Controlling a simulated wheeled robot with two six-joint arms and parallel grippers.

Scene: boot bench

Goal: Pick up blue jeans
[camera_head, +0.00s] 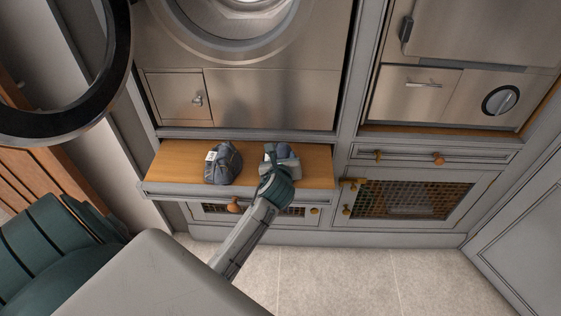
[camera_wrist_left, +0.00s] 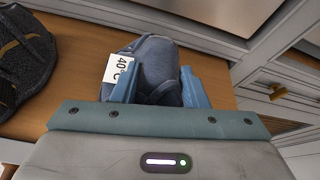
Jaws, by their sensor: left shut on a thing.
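The folded blue jeans (camera_head: 284,152) with a white tag lie at the right part of the wooden pull-out shelf (camera_head: 180,157). In the left wrist view the blue cloth (camera_wrist_left: 155,62) sits between my fingers, and its tag reads 40°C. My left gripper (camera_wrist_left: 160,88) is shut on the cloth from the front; it also shows in the head view (camera_head: 280,166), where it hides part of the jeans. The jeans appear to be at shelf level; whether they touch the wood cannot be told. My right gripper is not in view.
A dark folded garment (camera_head: 223,163) with a tag lies left of the jeans on the shelf. A steel washer front (camera_head: 270,97) rises behind. An open round door (camera_head: 118,75) hangs at upper left. A mesh-front cabinet (camera_head: 415,200) stands at right.

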